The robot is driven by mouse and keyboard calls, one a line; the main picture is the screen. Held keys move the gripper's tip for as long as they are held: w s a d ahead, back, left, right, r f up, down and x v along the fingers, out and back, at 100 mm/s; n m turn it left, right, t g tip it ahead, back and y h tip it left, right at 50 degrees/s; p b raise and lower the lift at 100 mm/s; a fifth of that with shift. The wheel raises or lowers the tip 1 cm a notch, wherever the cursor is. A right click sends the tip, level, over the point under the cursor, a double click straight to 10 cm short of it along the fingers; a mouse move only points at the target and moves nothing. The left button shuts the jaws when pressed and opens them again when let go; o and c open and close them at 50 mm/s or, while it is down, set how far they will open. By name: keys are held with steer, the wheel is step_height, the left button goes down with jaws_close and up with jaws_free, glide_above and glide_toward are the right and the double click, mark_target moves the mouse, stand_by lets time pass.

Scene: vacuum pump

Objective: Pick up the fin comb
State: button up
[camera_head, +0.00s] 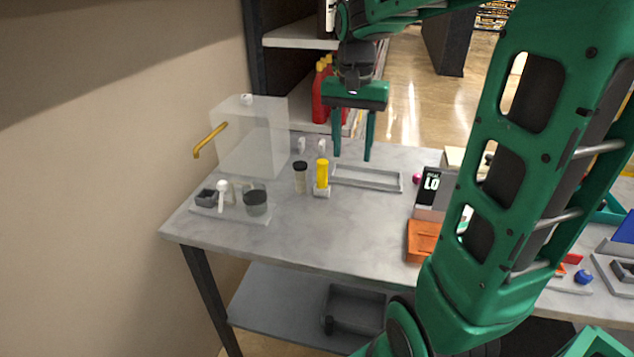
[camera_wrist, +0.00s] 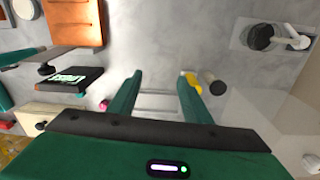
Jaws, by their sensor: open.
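A yellow upright piece (camera_head: 322,172) stands in a small pale holder (camera_head: 321,191) on the workbench; it may be the fin comb, but I cannot tell for sure. In the wrist view the yellow piece (camera_wrist: 192,79) shows beside one finger, partly hidden by it. My gripper (camera_head: 352,158) is open and empty, with its fingers pointing down, above the back of the bench and to the right of the yellow piece. In the wrist view my gripper (camera_wrist: 160,76) has a shallow grey tray (camera_wrist: 158,93) between its fingers.
A dark-capped vial (camera_head: 300,178) stands just left of the yellow piece. A translucent tank (camera_head: 252,140) with a yellow spout stands at the back left. A small tray (camera_head: 240,214) holds cups and a white scoop. An orange bin (camera_head: 422,242) is at right. The bench's front middle is clear.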

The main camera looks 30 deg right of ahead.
steer(key=m, duration=0.1)
glide_above(322, 161)
steer(key=shift+a+r, duration=0.15)
steer(key=shift+r, duration=0.3)
steer(key=shift+w+f, duration=0.1)
steer(key=shift+f, duration=0.2)
step_height(322, 161, down, 4)
steer(key=shift+f, duration=3.05)
steer(key=shift+c, duration=0.4)
jaws_close()
